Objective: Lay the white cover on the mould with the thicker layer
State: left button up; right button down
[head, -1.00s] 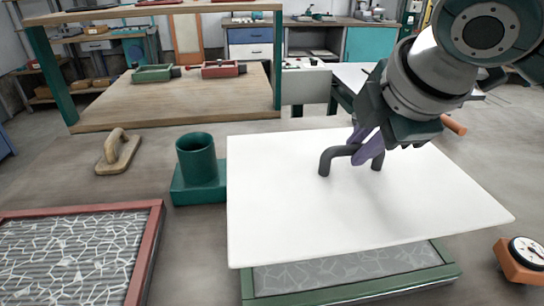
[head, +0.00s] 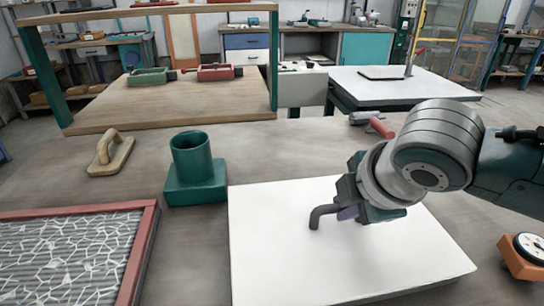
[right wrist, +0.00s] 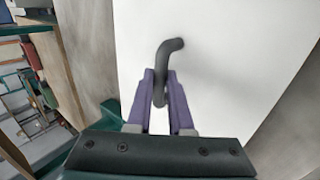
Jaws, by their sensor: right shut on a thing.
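The white cover (head: 275,260) lies roughly level at the front centre of the head view, over the spot where the green-framed mould showed earlier. The green mould is hidden under it, so contact all round cannot be checked. My right gripper (head: 346,212) is shut on the cover's dark bent handle (head: 316,215). In the right wrist view, the purple fingers (right wrist: 160,88) close around the handle (right wrist: 171,47) above the white surface. The red-framed mould (head: 147,245) at the left is uncovered, with white fibre strands over its grey ribbed bed. My left gripper is not in view.
A green cup on a block (head: 192,165) stands just behind the cover's left corner. A wooden float (head: 110,155) lies farther left. An orange dial gauge (head: 522,262) sits at the right. A wooden shelf (head: 170,95) stands at the back left.

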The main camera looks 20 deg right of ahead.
jog(key=shift+f, duration=0.1)
jog(key=c, duration=0.8)
grip_release()
jog(key=shift+r, duration=0.2)
jog(key=p+v, duration=0.3)
jog(key=v, duration=0.8)
jog(key=s+a+f+m+g, duration=0.1)
jog(key=s+m, duration=0.3)
jog(key=s, duration=0.1)
jog(key=s+a+f+m+g+y, duration=0.1)
jog(key=s+a+m, duration=0.1)
jog(key=s+m, duration=0.3)
jog(key=s+a+f+m+g, duration=0.1)
jog(key=s+f+m, duration=0.1)
jog(key=s+m, duration=0.2)
jog(key=shift+s+a+y, duration=0.4)
jog(key=shift+s, duration=0.05)
